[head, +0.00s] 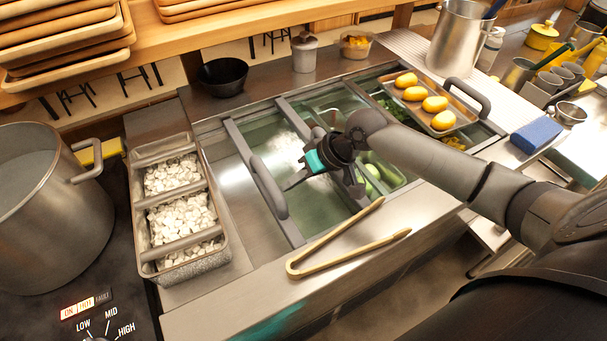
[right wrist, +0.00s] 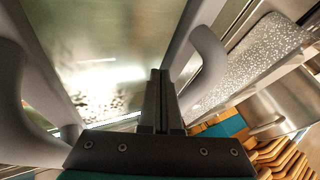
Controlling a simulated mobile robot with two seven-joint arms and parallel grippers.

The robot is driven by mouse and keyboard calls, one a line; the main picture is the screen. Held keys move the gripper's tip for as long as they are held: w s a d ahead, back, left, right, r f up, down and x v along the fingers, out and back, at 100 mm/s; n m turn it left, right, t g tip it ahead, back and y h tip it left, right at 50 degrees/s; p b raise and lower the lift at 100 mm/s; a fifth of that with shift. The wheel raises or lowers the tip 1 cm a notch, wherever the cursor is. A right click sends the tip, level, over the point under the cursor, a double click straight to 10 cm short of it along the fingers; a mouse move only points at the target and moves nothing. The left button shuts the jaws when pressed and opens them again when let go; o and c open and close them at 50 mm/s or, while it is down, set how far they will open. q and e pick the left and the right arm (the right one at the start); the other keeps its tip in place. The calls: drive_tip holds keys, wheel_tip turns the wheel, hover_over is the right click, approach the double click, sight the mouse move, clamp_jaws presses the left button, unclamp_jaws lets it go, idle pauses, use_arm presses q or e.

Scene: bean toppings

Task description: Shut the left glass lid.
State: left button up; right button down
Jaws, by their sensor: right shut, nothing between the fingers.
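The left glass lid (head: 258,140) is a greenish pane in a metal frame on the counter unit, with a thick grey arched handle (head: 268,188) along its left side. My right gripper (head: 322,182), with a teal band, is over the glass just right of this handle, pointing down. Its fingers (right wrist: 160,100) are together and empty in the right wrist view. A grey curved handle (right wrist: 207,62) shows to their right there, apart from them. Whether the fingers touch the lid cannot be told. My left gripper is not in view.
Wooden tongs (head: 335,240) lie on the front ledge. A metal holder (head: 222,250) with white cubes stands left. A tray (head: 465,122) of yellow pieces lies right, near another grey handle (head: 468,97). A large pot (head: 40,220) stands far left.

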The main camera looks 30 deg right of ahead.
drive_tip(key=shift+w+a+f, duration=0.2)
drive_tip(key=shift+a+f, duration=0.1)
drive_tip(key=shift+f, duration=0.15)
drive_tip(key=shift+a+r, duration=0.1)
drive_tip(key=shift+a, duration=0.1)
drive_tip(key=a+p, duration=0.5)
drive_tip(key=a, duration=0.3)
drive_tip(key=shift+s+a, duration=0.15)
drive_tip(key=shift+s, duration=0.1)
